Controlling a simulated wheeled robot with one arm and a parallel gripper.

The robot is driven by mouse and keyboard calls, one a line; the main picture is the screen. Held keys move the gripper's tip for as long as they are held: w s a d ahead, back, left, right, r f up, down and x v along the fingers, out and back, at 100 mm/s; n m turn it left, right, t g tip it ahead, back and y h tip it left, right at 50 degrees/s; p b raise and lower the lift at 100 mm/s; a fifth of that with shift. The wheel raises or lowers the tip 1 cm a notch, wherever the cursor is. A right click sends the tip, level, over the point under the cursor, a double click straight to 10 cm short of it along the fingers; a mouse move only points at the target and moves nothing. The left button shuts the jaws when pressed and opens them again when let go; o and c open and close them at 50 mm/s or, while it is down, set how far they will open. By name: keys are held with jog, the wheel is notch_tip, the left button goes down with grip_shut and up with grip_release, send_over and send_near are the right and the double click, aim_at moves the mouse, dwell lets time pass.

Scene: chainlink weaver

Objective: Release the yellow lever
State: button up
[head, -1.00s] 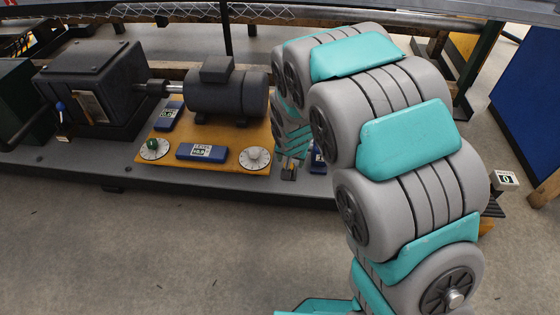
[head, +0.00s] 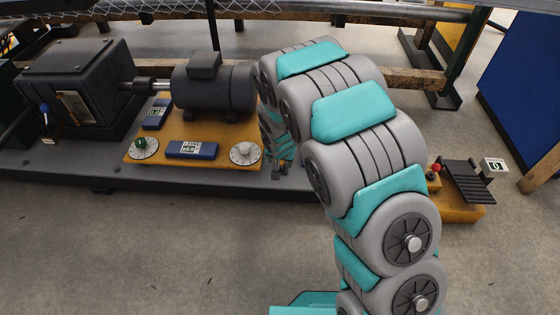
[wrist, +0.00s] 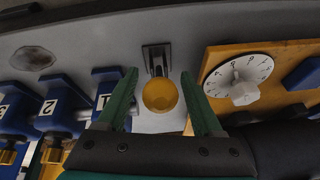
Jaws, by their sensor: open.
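The yellow lever (wrist: 161,95) has a round yellow knob on a short dark stem, rising from a dark slotted plate (wrist: 156,58) on the grey panel in the wrist view. My gripper (wrist: 160,76) is open. Its two green fingers stand on either side of the lever, with visible gaps between them and the knob. In the head view my gripper (head: 282,168) is small at the front edge of the bench, right of the white dial. My arm hides much of that spot, and I cannot make out the lever there.
A white dial (wrist: 238,80) on an orange board lies close right of my gripper. Blue numbered blocks (wrist: 60,100) stand on the left. A red-knobbed lever (head: 436,168) is right of my arm.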

grip_shut()
dwell(0.5)
dwell(0.8)
